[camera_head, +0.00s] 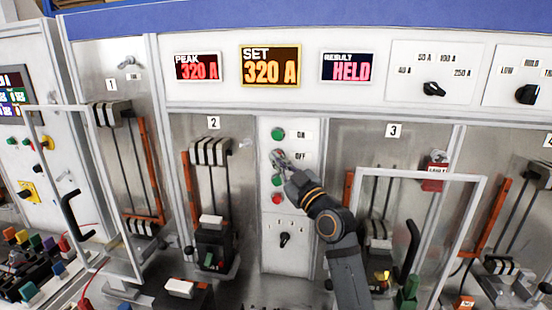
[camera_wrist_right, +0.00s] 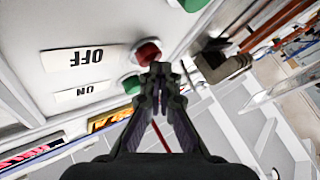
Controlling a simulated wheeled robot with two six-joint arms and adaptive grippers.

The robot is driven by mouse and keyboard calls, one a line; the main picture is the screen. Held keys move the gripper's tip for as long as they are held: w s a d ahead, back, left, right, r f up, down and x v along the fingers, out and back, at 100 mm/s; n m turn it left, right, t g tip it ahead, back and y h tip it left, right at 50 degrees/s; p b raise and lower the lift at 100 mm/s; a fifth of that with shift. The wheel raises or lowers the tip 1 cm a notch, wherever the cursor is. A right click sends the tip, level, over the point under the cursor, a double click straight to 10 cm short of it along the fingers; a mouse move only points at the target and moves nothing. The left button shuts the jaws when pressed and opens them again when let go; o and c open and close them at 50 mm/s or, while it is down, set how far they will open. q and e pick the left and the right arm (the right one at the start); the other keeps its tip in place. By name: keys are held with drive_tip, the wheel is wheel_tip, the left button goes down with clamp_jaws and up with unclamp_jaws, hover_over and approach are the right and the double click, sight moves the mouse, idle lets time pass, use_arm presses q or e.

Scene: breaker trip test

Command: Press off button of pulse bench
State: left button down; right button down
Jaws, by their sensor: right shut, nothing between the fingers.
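The pulse bench's button panel (camera_head: 290,235) stands upright in the middle of the head view. Its green button (camera_head: 277,134) sits beside the ON label. The OFF label (camera_head: 300,155) is just below, and my right gripper (camera_head: 277,157) covers the button beside it in the head view. In the right wrist view the red off button (camera_wrist_right: 148,52) shows beside the OFF label, with the green on button (camera_wrist_right: 132,85) near it. My right gripper's closed, empty fingertips (camera_wrist_right: 160,70) are close to the red button and overlap its edge; I cannot tell whether they touch. My left gripper is not in view.
Another green button and a red button (camera_head: 277,199) sit below, then a selector knob (camera_head: 284,239). Displays above read SET (camera_head: 270,67) 320 A and RESULT (camera_head: 347,67) HELD. A clear framed door (camera_head: 480,215) stands open at right, near my right arm.

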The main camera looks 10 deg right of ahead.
drive_tip(key=shift+f, duration=0.15)
drive_tip(key=shift+s+a+f, duration=0.15)
drive_tip(key=shift+s+a, duration=0.05)
drive_tip(key=shift+s, duration=0.55)
drive_tip(key=s, duration=0.1)
drive_tip(key=s+a, duration=0.1)
drive_tip(key=s, duration=0.1)
drive_tip(key=s+a, duration=0.1)
drive_tip(key=shift+s+b, duration=0.3)
drive_tip(key=shift+b, duration=0.1)
drive_tip(key=shift+f, duration=0.1)
idle(0.4)
